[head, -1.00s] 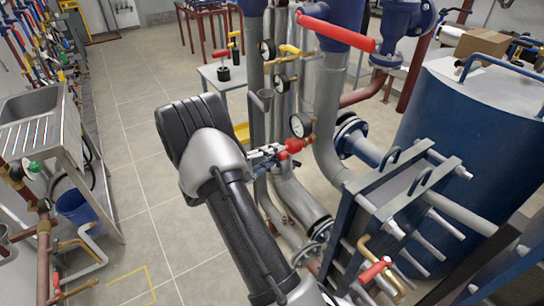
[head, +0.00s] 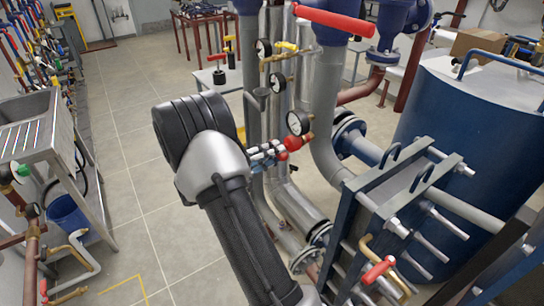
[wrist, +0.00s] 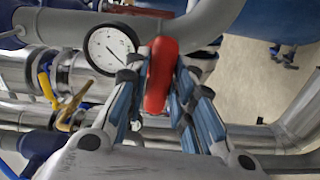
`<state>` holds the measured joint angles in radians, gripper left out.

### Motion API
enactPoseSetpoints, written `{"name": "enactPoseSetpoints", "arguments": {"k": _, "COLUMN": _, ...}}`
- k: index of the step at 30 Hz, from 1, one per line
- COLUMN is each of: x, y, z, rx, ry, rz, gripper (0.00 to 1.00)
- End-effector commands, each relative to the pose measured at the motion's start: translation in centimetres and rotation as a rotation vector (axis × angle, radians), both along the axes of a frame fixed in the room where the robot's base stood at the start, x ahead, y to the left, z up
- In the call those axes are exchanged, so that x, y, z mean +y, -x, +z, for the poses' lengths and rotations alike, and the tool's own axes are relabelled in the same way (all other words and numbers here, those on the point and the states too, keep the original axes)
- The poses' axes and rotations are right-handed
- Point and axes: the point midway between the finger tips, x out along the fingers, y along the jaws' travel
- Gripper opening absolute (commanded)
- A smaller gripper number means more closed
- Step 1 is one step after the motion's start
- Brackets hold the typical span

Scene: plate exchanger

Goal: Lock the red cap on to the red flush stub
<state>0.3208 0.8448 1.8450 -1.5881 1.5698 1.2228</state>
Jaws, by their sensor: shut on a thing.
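The red cap (head: 292,143) is at the tips of my gripper (head: 273,150), beside the pipes in the middle of the head view. In the wrist view the red cap (wrist: 160,62) shows as a long upright red shape between the blue-lined fingers of my gripper (wrist: 158,84), which is shut on it. In the head view a round red part shows just above the fingertips, in front of a gauge. A small brass fitting (head: 309,137) is right behind the red. I cannot tell the red flush stub apart from the cap, nor whether the cap is seated.
A pressure gauge (wrist: 108,47) is close beside the left finger in the wrist view. Steel pipes (head: 326,115) stand close behind the cap. The blue plate exchanger frame (head: 375,205) is at right. Open tiled floor (head: 125,165) lies to the left.

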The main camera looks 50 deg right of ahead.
Motion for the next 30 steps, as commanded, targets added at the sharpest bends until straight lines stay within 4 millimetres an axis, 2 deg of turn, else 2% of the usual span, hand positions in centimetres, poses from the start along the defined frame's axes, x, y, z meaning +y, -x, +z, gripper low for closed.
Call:
{"name": "enactPoseSetpoints", "arguments": {"k": 7, "x": -0.17, "y": 0.03, "z": 0.11, "rx": -0.044, "ry": 0.012, "rz": -0.004, "gripper": 0.00}}
{"name": "enactPoseSetpoints", "arguments": {"k": 8, "x": -0.17, "y": 0.03, "z": 0.11, "rx": -0.044, "ry": 0.012, "rz": -0.004, "gripper": 0.25}}
{"name": "enactPoseSetpoints", "arguments": {"k": 18, "x": -0.08, "y": 0.02, "z": 0.03, "rx": -0.039, "ry": 0.011, "rz": -0.002, "gripper": 0.47}}
{"name": "enactPoseSetpoints", "arguments": {"k": 26, "x": -0.04, "y": 0.02, "z": -0.05, "rx": -0.036, "ry": 0.008, "rz": -0.001, "gripper": 0.47}}
{"name": "enactPoseSetpoints", "arguments": {"k": 30, "x": 0.64, "y": -0.29, "z": -0.03, "rx": -0.036, "ry": 0.009, "rz": 0.001, "gripper": 0.47}}
